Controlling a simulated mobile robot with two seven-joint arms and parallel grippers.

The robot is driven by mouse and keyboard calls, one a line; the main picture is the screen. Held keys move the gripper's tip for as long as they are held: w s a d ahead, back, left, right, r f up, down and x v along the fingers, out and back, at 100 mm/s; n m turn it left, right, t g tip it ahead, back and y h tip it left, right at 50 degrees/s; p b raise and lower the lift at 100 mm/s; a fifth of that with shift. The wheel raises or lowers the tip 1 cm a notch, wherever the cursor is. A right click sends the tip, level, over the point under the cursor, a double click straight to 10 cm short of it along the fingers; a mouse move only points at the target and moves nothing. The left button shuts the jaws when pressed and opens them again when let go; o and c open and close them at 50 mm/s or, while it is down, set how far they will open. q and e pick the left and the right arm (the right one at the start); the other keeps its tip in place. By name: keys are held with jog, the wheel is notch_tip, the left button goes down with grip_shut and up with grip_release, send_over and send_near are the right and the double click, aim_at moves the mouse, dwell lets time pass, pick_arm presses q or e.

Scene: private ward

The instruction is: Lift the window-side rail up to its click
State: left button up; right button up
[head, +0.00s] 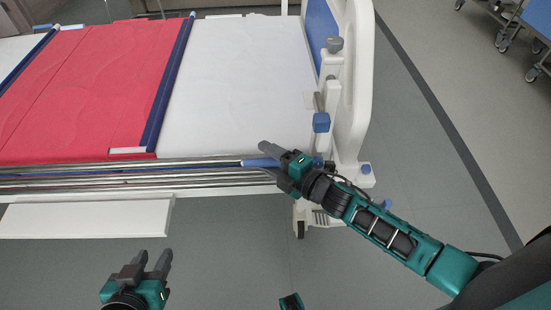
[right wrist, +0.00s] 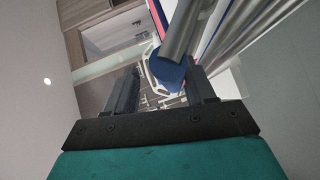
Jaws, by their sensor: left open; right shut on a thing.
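A rail of long metal bars (head: 110,182) runs along the near side of the bed, low beside the mattress edge. A blue section (head: 250,162) sits at its right end. My right gripper (head: 262,158) is shut on the rail at this blue section. In the right wrist view the blue piece (right wrist: 170,74) and a grey tube (right wrist: 184,32) show between or just beyond the fingers (right wrist: 160,76); the exact contact is partly hidden. My left gripper (head: 150,264) is open and empty, low in front of the bed, apart from the rail. No window shows, so I cannot tell the rail's side by it.
The bed has a white mattress (head: 240,75) with a red cover (head: 90,85). A white panel (head: 85,218) juts out below the rail. Grey floor (head: 230,250) is clear in front.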

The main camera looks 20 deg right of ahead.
jog(key=p+v, duration=0.1)
jog(key=v, duration=1.2)
jog(key=shift+p, duration=0.3)
jog(key=shift+w, duration=0.1)
jog(key=shift+r, duration=0.1)
